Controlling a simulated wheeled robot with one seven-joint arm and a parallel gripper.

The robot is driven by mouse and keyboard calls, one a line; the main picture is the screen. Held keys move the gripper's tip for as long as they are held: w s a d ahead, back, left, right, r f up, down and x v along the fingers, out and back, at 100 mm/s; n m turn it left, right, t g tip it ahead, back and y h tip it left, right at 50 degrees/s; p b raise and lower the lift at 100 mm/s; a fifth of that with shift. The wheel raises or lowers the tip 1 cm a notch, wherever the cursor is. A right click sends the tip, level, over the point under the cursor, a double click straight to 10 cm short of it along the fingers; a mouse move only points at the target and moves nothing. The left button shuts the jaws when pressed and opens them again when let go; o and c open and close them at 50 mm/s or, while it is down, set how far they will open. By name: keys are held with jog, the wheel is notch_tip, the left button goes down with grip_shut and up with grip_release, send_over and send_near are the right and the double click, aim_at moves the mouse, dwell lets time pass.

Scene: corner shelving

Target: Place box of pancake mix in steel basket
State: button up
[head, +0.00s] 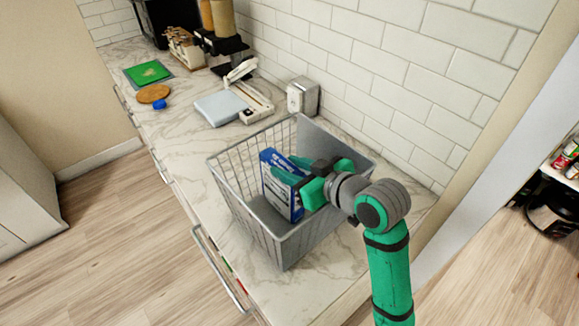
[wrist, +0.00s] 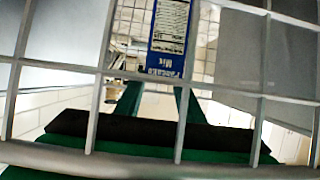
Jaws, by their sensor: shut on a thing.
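The blue and white box of pancake mix (head: 283,183) is upright inside the steel basket (head: 278,240), which stands on the marble counter. My gripper (head: 303,185) reaches into the basket from the right and is shut on the box. In the wrist view the box (wrist: 170,35) shows its printed panel and the word "Mix", seen past the wire bars of the basket (wrist: 100,75). My green fingers (wrist: 155,100) reach toward it. Whether the box's bottom touches the basket floor cannot be told.
A white tiled wall (head: 400,80) runs behind the counter. A white scale-like device (head: 225,106), a grey box (head: 302,95), a brown round board (head: 152,93) and a green board (head: 148,73) lie farther back. The basket's wire rim (head: 240,140) surrounds my gripper.

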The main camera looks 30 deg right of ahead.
jog(key=o, duration=1.3)
jog(key=shift+f, duration=0.1)
jog(key=shift+s+r, duration=0.25)
jog(key=v, duration=1.1)
jog(key=shift+s, duration=0.25)
jog(key=shift+d+r, duration=0.1)
jog(key=shift+r, duration=0.05)
